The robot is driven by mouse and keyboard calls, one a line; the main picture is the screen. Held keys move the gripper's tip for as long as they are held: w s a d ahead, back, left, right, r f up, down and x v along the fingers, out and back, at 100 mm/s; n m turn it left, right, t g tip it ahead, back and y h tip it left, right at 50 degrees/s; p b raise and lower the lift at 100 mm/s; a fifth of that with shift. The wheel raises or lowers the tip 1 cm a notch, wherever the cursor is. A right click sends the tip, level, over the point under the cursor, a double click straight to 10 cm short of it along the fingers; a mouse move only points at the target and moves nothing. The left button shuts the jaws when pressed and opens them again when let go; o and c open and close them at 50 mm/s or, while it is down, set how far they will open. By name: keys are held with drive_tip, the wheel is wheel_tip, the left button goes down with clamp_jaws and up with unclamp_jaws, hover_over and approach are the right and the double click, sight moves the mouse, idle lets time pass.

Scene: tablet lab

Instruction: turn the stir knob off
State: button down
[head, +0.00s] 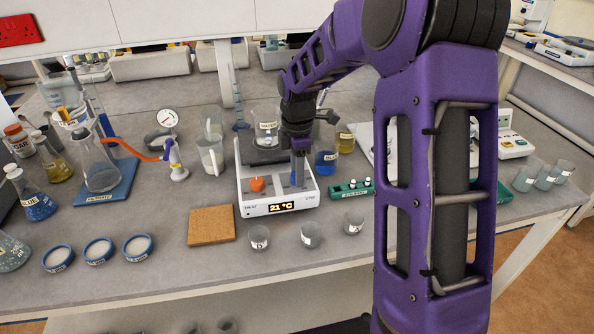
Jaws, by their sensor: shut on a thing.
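The white hotplate stirrer (243,207) stands in the middle of the bench, with a lit display reading 21 °C. Its orange knob (257,184) is on the left, above a label that seems to read HEAT. A blue knob (294,179) is on the right, above the other small label, probably STIR. My gripper (299,177) points down over the right side of the stirrer and is shut on the blue knob. The fingers hide most of this knob, so its pointer angle cannot be seen.
A cork mat (211,225) lies left of the stirrer, and several small beakers stand in front. A green rack (352,190) and a blue-liquid flask (325,162) are close on the right. A glass beaker (210,157) stands behind left.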

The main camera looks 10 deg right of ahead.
drive_tip(key=n, duration=0.3)
drive_tip(key=shift+n, duration=0.4)
drive_tip(key=n, duration=0.3)
drive_tip(key=shift+d+n, duration=0.1)
drive_tip(key=shift+n, duration=0.2)
drive_tip(key=n, duration=0.4)
drive_tip(key=shift+n, duration=2)
drive_tip(key=shift+c, duration=2.3)
unclamp_jaws()
